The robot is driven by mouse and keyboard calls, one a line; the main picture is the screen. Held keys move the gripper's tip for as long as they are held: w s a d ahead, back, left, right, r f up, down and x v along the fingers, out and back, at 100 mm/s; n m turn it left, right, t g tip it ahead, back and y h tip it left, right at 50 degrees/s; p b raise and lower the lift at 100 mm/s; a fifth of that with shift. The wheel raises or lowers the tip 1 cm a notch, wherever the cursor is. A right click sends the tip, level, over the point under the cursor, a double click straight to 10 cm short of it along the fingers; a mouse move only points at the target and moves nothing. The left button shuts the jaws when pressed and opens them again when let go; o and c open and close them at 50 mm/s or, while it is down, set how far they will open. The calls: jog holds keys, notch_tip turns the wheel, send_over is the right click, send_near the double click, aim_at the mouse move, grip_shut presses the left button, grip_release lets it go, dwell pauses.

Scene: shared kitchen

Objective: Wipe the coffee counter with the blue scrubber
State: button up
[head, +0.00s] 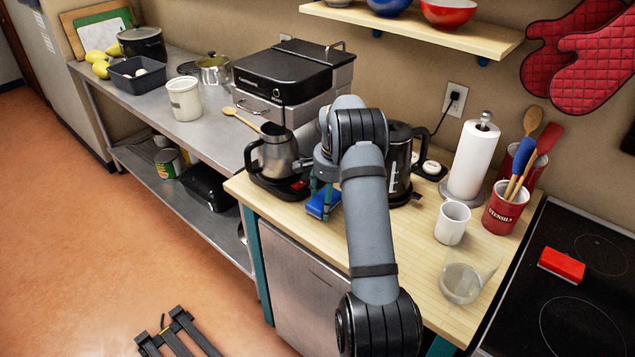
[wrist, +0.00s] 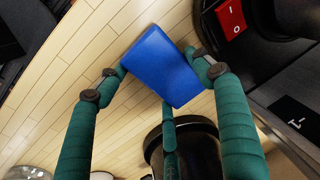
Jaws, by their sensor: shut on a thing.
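The blue scrubber (head: 319,204) is at the left part of the wooden coffee counter (head: 405,255). My gripper (head: 325,190) is above it, with its fingers pointing down, partly hidden by my arm in the head view. In the wrist view, the green fingers of my gripper (wrist: 158,66) are shut around the blue scrubber (wrist: 165,68), which lies tilted across the picture. The pale planks of the counter (wrist: 50,100) show beneath it. I cannot tell whether the scrubber touches the counter.
A silver kettle (head: 276,152) on a black base with a red switch (head: 299,184) stands close left of the scrubber. A black kettle (head: 399,150) stands to the right. A white mug (head: 452,222), a clear cup (head: 460,284) and a utensil crock (head: 504,212) are farther right. The front middle is clear.

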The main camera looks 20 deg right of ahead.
notch_tip(320, 180, up, 3)
jog(key=shift+s+d+f+p, duration=0.1)
jog(key=shift+d+f+p, duration=0.1)
jog(key=shift+p, duration=0.2)
jog(key=shift+r+p, duration=1.9)
jog(key=shift+r, duration=0.6)
